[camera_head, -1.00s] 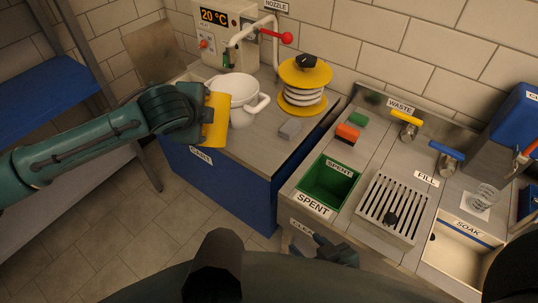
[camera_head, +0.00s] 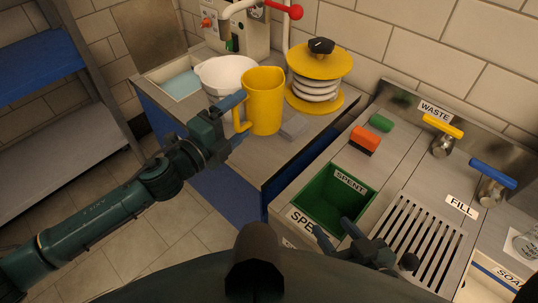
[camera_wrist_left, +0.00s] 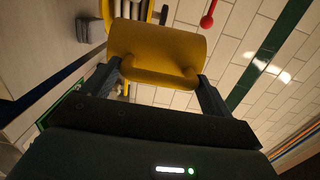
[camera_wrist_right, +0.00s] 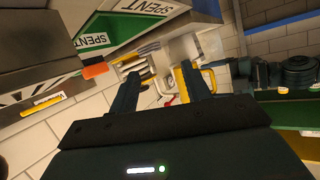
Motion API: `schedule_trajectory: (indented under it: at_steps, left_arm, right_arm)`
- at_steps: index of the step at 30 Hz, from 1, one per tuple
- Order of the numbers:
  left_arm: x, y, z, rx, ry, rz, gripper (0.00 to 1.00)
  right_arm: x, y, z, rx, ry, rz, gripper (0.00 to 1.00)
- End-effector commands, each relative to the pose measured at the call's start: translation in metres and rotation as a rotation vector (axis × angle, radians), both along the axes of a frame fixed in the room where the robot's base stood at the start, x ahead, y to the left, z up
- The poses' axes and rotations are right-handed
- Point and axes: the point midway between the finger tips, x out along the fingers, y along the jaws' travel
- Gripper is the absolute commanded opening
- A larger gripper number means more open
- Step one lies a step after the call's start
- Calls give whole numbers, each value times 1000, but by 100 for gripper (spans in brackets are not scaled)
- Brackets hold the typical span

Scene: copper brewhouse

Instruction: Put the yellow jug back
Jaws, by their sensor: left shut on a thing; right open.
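I cannot tell whether the jug's base touches the counter. In the left wrist view the jug (camera_wrist_left: 155,42) lies across the space between the fingers. My right gripper (camera_head: 335,234) is open and empty, low in front of the green SPENT bin. In the right wrist view its fingers (camera_wrist_right: 158,82) are apart.
A grey block (camera_head: 294,127) lies close to the jug on the counter. The green SPENT bin (camera_head: 322,203), an orange sponge (camera_head: 365,138) and a drain grate (camera_head: 420,243) are to the right.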

Motion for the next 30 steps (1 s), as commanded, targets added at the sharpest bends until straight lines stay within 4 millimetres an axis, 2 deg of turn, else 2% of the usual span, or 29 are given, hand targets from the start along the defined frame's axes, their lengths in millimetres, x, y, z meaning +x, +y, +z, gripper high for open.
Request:
schedule_trajectory:
  at_steps: [9, 17, 22, 30]
  left_arm:
    - [0, 0, -54, -9, -4, 2, 49]
    - [0, 0, -75, -7, -6, 1, 49]
    - [0, 0, -101, -8, -4, 2, 49]
    - [0, 0, -102, -7, -8, 1, 49]
  right_arm:
    - [-6, -8, 0, -2, -66, -16, 48]
    - [-5, -9, -4, -22, -82, -12, 48]
    - [-5, -4, -17, -42, -79, 6, 48]
    - [0, 0, -16, -57, -84, 26, 48]
